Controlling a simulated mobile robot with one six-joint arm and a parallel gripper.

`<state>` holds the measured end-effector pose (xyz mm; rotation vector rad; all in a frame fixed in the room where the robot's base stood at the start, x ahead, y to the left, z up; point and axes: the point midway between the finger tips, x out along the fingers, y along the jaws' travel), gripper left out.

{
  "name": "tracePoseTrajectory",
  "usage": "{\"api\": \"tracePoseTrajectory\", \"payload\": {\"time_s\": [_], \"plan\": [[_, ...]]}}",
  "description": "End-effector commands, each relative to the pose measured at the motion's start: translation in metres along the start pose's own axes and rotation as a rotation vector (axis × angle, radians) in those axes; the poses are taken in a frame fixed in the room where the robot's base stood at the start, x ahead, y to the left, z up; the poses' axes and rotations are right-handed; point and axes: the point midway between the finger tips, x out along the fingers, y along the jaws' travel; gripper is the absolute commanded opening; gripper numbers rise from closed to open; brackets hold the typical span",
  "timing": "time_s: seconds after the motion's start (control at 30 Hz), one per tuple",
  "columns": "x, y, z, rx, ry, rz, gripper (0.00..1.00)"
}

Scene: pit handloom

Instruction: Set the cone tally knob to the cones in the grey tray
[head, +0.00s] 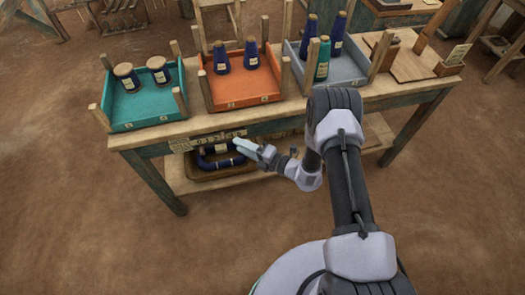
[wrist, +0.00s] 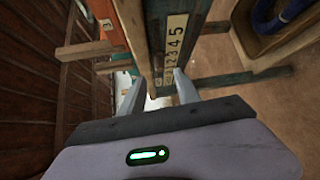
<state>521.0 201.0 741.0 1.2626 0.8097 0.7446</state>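The grey tray (head: 349,77) on the bench holds three cones: two navy cones (head: 338,34) (head: 307,38) and a teal cone (head: 322,60) in front. The tally strip (head: 193,143) is on the bench's front edge, below the trays. In the wrist view the strip (wrist: 174,42) shows numbers up to 5. My gripper (head: 239,144) is at the strip's right end. In the wrist view my gripper (wrist: 160,82) has its fingers apart, near the strip's low-number end. I cannot make out the knob; it may be hidden by the fingers.
A teal tray (head: 150,108) with two short cones and an orange tray (head: 240,91) with two navy cones stand to the left. A wooden board (head: 408,62) lies at the right. The front floor is clear.

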Motion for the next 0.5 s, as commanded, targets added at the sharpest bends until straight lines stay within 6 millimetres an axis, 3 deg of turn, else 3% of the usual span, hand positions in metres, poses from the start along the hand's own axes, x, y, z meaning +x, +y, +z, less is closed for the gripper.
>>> {"api": "tracePoseTrajectory", "payload": {"time_s": [0.1,0.23,0.33,0.5], "plan": [[-0.042,0.004,0.002,0.004,-0.007,-0.002,0.39],[-0.077,0.003,0.002,0.003,-0.007,-0.001,0.39],[-0.095,0.002,0.001,0.001,-0.004,0.000,0.39],[-0.106,0.000,0.000,0.000,-0.001,0.000,0.39]]}}
